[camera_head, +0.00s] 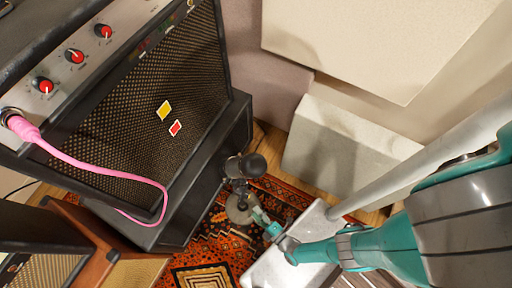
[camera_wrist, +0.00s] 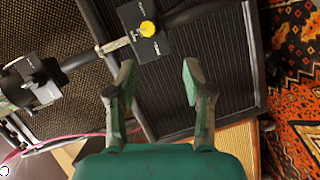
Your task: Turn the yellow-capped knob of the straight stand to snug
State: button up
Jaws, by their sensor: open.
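The yellow-capped knob (camera_wrist: 147,28) sits on a dark block with small lettering, clamped on the dark tube of the stand (camera_wrist: 78,58) in the wrist view. My gripper (camera_wrist: 158,67) is open and empty, its two fingers apart. The knob shows beyond the fingertips, a little left of the middle of the gap, and nothing is between the fingers. In the head view the stand is a short dark shape with a black microphone-like head (camera_head: 246,166) and a round base (camera_head: 240,208). My gripper (camera_head: 264,221) is close beside it there. The yellow cap cannot be made out in that view.
A large amplifier (camera_head: 150,110) with red knobs and a pink cable (camera_head: 95,168) stands left of the stand. A second block with pale fittings (camera_wrist: 40,85) is farther left along the tube. Pale panels (camera_head: 345,150) stand behind. A patterned rug (camera_head: 208,250) covers the floor.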

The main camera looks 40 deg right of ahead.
jog(key=a+f+g+y, duration=0.3)
jog(key=a+g, duration=0.2)
jog(key=a, duration=0.6)
jog(key=a+f+g+y, duration=0.2)
jog(key=a+g+y, duration=0.25)
jog(key=a, duration=0.75)
jog(key=m+g+h, duration=0.4)
jog(key=m+h, duration=0.6)
jog(key=h, duration=0.5)
send_near(246, 197)
jog(key=x, duration=0.9)
jog(key=shift+w+d, duration=0.1)
jog(key=shift+d, duration=0.05)
jog(key=shift+c, duration=0.3)
grip_shut()
